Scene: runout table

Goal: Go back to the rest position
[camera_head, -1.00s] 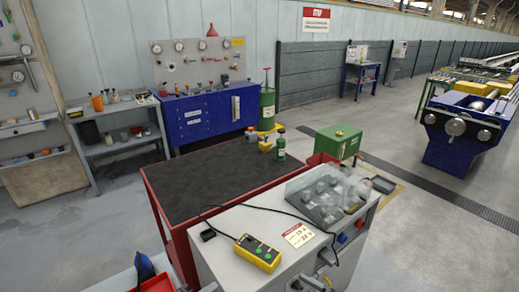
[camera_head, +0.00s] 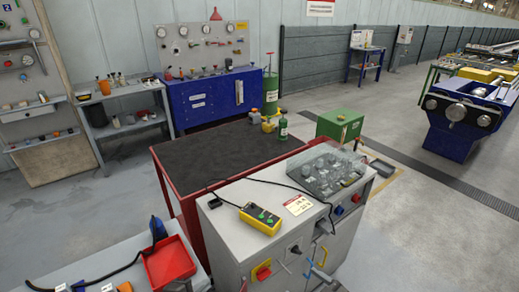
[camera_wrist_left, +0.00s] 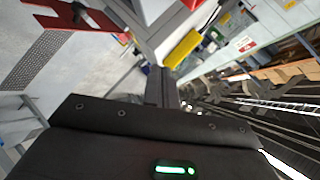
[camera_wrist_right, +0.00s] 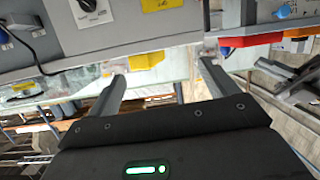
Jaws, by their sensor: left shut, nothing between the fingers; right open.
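My left gripper (camera_wrist_left: 160,85) shows in the left wrist view with its two dark fingers together and nothing between them. My right gripper (camera_wrist_right: 160,78) shows in the right wrist view with its fingers spread wide and empty. Behind the right fingers are a grey cabinet face with a dial and yellow labels, and a red tray (camera_wrist_right: 250,40). Neither gripper touches anything that I can make out. In the head view, I cannot clearly pick out either gripper.
A grey control cabinet (camera_head: 222,222) stands in front, with a yellow button box (camera_head: 260,219) and cable on top. A dark-topped red bench (camera_head: 215,158) is behind it. A red tray (camera_head: 169,262) lies at lower left. Open floor (camera_head: 420,235) is at right.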

